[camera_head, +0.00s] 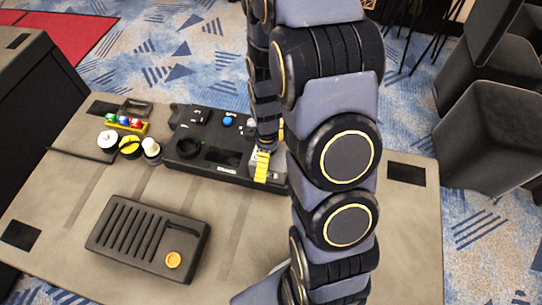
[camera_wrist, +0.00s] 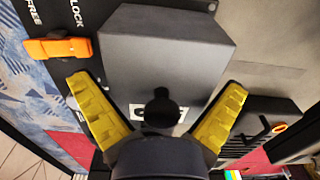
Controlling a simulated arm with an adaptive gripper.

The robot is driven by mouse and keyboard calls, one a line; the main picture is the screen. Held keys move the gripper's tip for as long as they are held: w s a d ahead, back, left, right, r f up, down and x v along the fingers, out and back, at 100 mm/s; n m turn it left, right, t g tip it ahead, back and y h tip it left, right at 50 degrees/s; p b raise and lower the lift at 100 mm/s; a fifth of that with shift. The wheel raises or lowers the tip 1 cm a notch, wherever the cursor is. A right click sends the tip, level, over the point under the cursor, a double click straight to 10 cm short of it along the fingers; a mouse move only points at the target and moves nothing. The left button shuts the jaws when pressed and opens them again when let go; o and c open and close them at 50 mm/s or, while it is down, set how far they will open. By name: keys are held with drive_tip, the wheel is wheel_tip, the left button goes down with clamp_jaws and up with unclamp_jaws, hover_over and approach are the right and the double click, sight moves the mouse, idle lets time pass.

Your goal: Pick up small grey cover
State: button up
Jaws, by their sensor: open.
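The small grey cover (camera_wrist: 165,50) is a dark grey block with bevelled edges in the wrist view. It lies between and beyond the two yellow fingers of my gripper (camera_wrist: 156,86). The fingers are spread wide, one to each side of it, and I cannot tell whether they touch it. A dark knob-like shape and a pale label show at its near end. In the head view my gripper (camera_head: 262,165) points down at the right end of the black console (camera_head: 205,165). Part of a grey block (camera_head: 278,168) shows beside the yellow finger; my arm hides the rest.
An orange latch (camera_wrist: 58,48) with LOCK and FREE lettering sits left of the cover. A ribbed dark box (camera_head: 150,235) with an orange button stands at the front of the table (camera_head: 60,200). Small round parts (camera_head: 130,146) and coloured buttons (camera_head: 124,122) lie left of the console.

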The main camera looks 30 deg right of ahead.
drive_tip(key=c, duration=0.8)
drive_tip(key=shift+c, duration=0.4)
drive_tip(key=shift+r, duration=0.15)
drive_tip(key=shift+c, duration=0.2)
